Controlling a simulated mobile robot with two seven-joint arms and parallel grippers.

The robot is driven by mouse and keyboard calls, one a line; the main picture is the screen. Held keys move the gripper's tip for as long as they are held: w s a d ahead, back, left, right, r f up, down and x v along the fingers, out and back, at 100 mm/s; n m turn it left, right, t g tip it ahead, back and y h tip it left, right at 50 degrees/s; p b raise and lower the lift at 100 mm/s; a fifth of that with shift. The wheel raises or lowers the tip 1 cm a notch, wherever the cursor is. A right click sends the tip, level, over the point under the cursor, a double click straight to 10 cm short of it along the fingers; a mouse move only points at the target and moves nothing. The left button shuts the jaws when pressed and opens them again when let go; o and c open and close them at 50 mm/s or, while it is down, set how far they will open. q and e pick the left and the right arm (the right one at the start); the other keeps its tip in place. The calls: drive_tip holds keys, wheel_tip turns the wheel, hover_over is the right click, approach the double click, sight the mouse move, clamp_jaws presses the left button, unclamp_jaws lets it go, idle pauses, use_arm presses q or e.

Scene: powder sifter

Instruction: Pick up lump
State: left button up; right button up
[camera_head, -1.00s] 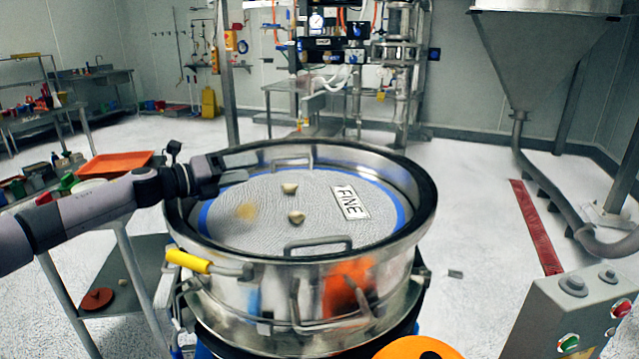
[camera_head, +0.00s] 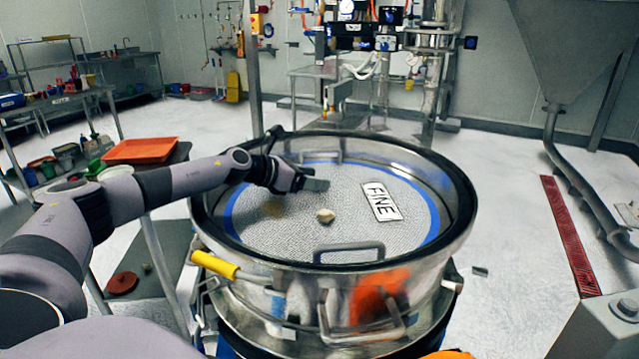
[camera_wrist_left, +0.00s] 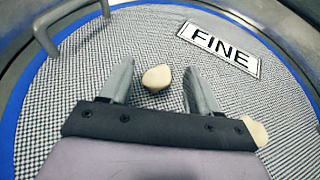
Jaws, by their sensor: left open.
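A pale cream lump (camera_head: 325,216) rests on the grey mesh screen (camera_head: 290,235) of the round steel sifter. My left gripper (camera_head: 318,184) reaches over the mesh from the left, just beyond this lump, and hides part of the screen. In the left wrist view, my left gripper (camera_wrist_left: 158,76) is open. Another lump (camera_wrist_left: 156,78) lies on the mesh between its fingers, apart from both. The nearer lump (camera_wrist_left: 254,134) shows to the right of the gripper, partly hidden by its body. My right gripper is not in view.
A white FINE label (camera_head: 381,201) lies on the mesh beyond the fingers. The sifter's raised steel rim (camera_head: 455,210) surrounds the screen, with a near handle (camera_head: 349,247) and a handle in the left wrist view (camera_wrist_left: 46,38). An orange tray (camera_head: 139,151) stands at the left.

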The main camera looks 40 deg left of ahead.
use_arm(q)
drive_tip(key=shift+x, duration=1.95)
drive_tip(key=shift+a, duration=0.1)
drive_tip(key=shift+c, duration=0.3)
drive_tip(key=c, duration=1)
